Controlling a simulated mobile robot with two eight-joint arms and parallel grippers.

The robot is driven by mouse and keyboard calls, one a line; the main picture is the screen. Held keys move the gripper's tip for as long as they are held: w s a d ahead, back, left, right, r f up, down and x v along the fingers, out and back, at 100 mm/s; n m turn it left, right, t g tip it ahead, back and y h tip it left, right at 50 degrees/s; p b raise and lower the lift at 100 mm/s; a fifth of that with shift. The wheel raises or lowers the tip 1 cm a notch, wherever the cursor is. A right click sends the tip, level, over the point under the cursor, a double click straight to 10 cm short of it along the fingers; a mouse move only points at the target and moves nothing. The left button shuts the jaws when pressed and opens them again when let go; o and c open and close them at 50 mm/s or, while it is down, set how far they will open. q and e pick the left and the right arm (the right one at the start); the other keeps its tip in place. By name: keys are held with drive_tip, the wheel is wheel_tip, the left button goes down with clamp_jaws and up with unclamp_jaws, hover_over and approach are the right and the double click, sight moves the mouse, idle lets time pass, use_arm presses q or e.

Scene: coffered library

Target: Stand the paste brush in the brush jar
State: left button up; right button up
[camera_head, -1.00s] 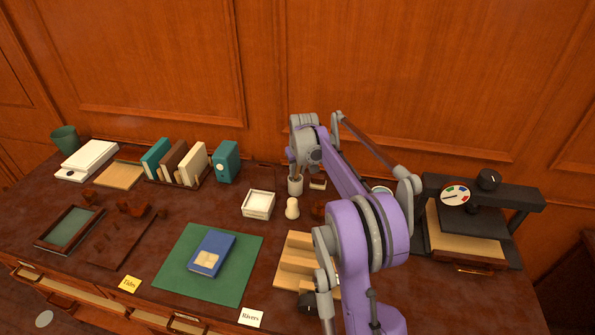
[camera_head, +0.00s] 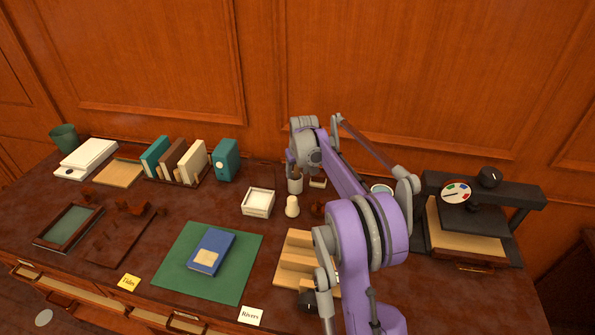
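The brush jar (camera_head: 295,186) is a small grey cylinder near the back middle of the desk, upright. My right gripper (camera_head: 291,166) points down just above the jar's mouth, at the end of my purple arm. Its fingers are small, dark and partly hidden by the wrist, so I cannot tell whether they are open or shut. I cannot make out the paste brush clearly; the wrist and jar may hide it. My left gripper is out of view.
A white square dish (camera_head: 258,203) and a cream bulb-shaped object (camera_head: 292,207) stand close by the jar. A wooden stepped block (camera_head: 294,262) is in front. A blue book (camera_head: 212,252) lies on a green mat (camera_head: 180,279). A black press (camera_head: 480,218) stands at right.

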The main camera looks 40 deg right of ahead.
drive_tip(key=shift+r, duration=0.1)
drive_tip(key=v, duration=1.3)
drive_tip(key=shift+p, duration=0.4)
drive_tip(key=s+a+f+n+t, duration=0.1)
drive_tip(key=s+a, duration=0.5)
drive_tip(key=a, duration=0.4)
drive_tip(key=s+a+f+n, duration=0.1)
drive_tip(key=s+a+f, duration=0.1)
drive_tip(key=s+a, duration=0.6)
drive_tip(key=s+a+f+n+t+y, duration=0.1)
drive_tip(key=s+a+f, duration=0.8)
drive_tip(key=s+a, duration=0.2)
drive_tip(key=shift+s+a+f+n+y, duration=0.2)
drive_tip(key=shift+s+f+n+y, duration=0.15)
drive_tip(key=shift+s, duration=0.55)
